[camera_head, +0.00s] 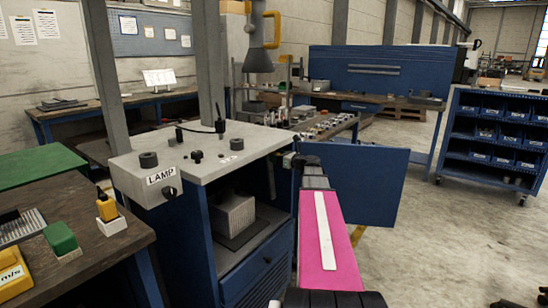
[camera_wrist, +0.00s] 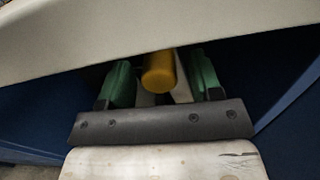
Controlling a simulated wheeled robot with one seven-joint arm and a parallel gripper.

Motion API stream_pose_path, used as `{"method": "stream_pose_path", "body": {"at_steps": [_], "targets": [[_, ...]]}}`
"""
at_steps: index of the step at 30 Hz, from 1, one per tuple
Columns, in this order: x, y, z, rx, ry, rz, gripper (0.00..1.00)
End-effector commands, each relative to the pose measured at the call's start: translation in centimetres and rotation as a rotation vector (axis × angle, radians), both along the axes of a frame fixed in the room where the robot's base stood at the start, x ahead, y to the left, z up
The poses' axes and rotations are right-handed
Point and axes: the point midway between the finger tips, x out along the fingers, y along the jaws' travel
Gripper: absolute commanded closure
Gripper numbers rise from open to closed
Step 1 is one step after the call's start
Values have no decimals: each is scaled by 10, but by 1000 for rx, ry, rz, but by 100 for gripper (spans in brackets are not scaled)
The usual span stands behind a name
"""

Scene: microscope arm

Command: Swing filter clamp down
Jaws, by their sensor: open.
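In the wrist view the two green fingers of my gripper (camera_wrist: 161,66) stand apart, with a yellow cylinder (camera_wrist: 159,74) between them. Gaps show on both sides of the cylinder, so the fingers are not closed on it. The cylinder could be the handle of the filter clamp, but I cannot tell. In the head view my gripper (camera_head: 294,160) is small and dark at the right side of the grey-topped LAMP cabinet (camera_head: 243,142), and its fingers are hard to make out. No clamp can be made out clearly in the head view.
A pale slab edge (camera_wrist: 120,38) crosses the top of the wrist view, close above the fingers. An open blue panel (camera_head: 370,185) stands right of the cabinet. A workbench (camera_head: 125,238) is at left. A blue bin rack (camera_head: 497,145) stands at right, with clear floor before it.

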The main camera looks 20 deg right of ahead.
Motion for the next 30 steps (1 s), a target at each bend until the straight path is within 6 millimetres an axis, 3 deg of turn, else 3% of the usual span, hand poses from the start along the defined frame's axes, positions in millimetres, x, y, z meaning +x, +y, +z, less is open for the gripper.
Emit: {"method": "stream_pose_path", "body": {"at_steps": [6, 15, 16, 17, 21, 30], "targets": [[15, 10, 0, -1, -1, 0, 41], [16, 11, 0, -1, -1, -1, 41], [16, 11, 0, -1, -1, -1, 44], [16, 11, 0, -1, 0, -1, 54], [16, 11, 0, -1, 0, -1, 100], [13, 15, -1, -21, -13, 0, 100]]}}
